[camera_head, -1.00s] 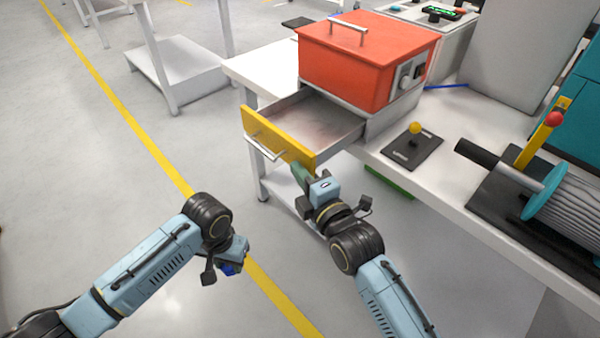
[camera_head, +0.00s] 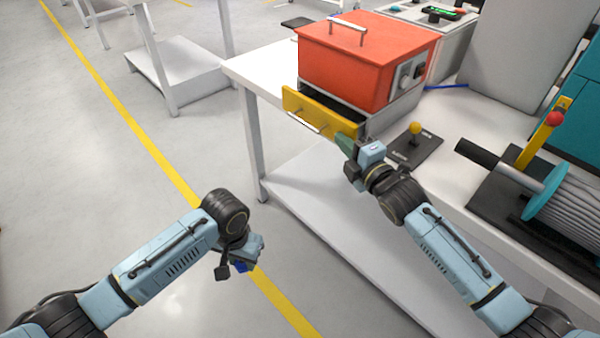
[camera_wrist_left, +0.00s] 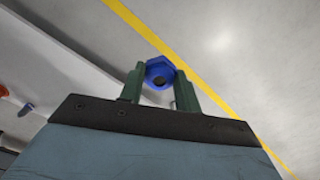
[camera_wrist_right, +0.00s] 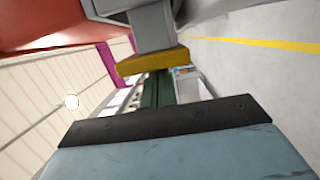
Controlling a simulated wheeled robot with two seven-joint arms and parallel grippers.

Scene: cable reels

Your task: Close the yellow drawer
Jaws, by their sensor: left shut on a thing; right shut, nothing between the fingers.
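The yellow drawer front (camera_head: 318,116) is under the red box (camera_head: 365,62) on the white bench, and the drawer is open by a short gap. Its silver handle (camera_head: 305,122) faces me. My right gripper (camera_head: 346,146) is shut and empty, with its tips at the right end of the drawer front. In the right wrist view the yellow front (camera_wrist_right: 152,66) is just ahead of the green fingers (camera_wrist_right: 157,88); whether they touch is unclear. My left gripper (camera_head: 243,262) is low over the floor, shut on a blue hex nut-like part (camera_wrist_left: 160,73), far from the drawer.
A black joystick panel with a yellow knob (camera_head: 415,128) lies right of the drawer unit. A cable reel (camera_head: 570,205) and a lever with a red knob (camera_head: 554,118) stand further right. The bench has a lower shelf (camera_head: 320,200).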

